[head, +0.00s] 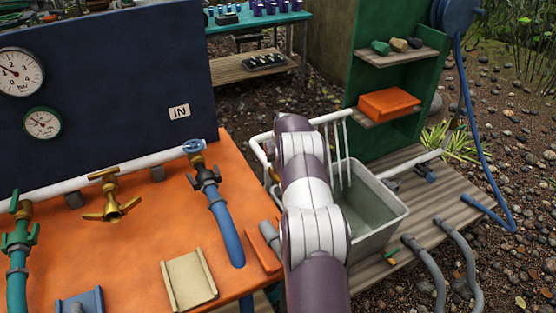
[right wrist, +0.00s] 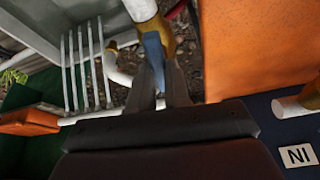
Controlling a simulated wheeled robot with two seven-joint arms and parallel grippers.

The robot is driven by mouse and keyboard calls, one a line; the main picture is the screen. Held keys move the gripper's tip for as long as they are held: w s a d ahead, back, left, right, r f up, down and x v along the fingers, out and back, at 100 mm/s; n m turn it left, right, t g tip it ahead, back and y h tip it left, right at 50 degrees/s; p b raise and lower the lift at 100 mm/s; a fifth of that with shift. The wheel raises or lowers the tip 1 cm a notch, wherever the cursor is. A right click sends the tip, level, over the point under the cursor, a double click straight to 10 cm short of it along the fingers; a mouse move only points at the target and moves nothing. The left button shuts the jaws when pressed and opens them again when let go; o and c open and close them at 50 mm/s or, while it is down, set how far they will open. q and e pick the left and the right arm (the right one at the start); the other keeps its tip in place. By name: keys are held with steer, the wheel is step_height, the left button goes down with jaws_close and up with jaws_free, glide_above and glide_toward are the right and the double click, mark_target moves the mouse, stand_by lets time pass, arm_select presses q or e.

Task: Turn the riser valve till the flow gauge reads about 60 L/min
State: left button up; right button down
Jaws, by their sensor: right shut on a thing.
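In the right wrist view a valve with a brass body (right wrist: 167,42) and a blue lever handle (right wrist: 153,47) sits on white pipe. My right gripper (right wrist: 158,72) is shut on the blue handle, one dark finger on each side. In the head view my right arm hides this gripper and valve. A large dial marked bar (head: 16,71) and a smaller green-rimmed gauge (head: 42,123) are on the dark blue panel (head: 110,80). The smaller dial's figures are too small to read, so I cannot tell whether it is the flow gauge. My left gripper is out of view.
The orange bench (head: 135,245) carries a brass tap (head: 110,203), a blue hose with a dark valve (head: 207,180) and a green valve (head: 20,238). A grey tub (head: 395,212) stands beyond my right arm. A green shelf (head: 388,116) stands behind it.

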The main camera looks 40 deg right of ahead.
steer(key=m+h, duration=0.1)
steer(key=m, duration=0.2)
steer(key=shift+w+a+g+p, duration=0.1)
steer(key=shift+a+g+p, duration=0.05)
steer(key=shift+g+p, duration=0.2)
steer(key=shift+w+a+m+g+h+b, duration=0.1)
steer(key=shift+m+g+h+b, duration=0.2)
steer(key=shift+m, duration=0.65)
steer(key=shift+m+g+h+b, duration=0.25)
steer(key=shift+m+b, duration=0.15)
steer(key=shift+m, duration=0.55)
steer(key=c, duration=1.1)
jaws_free()
steer(key=v, duration=1.2)
steer(key=shift+a+r, duration=0.1)
steer(key=shift+r, duration=0.2)
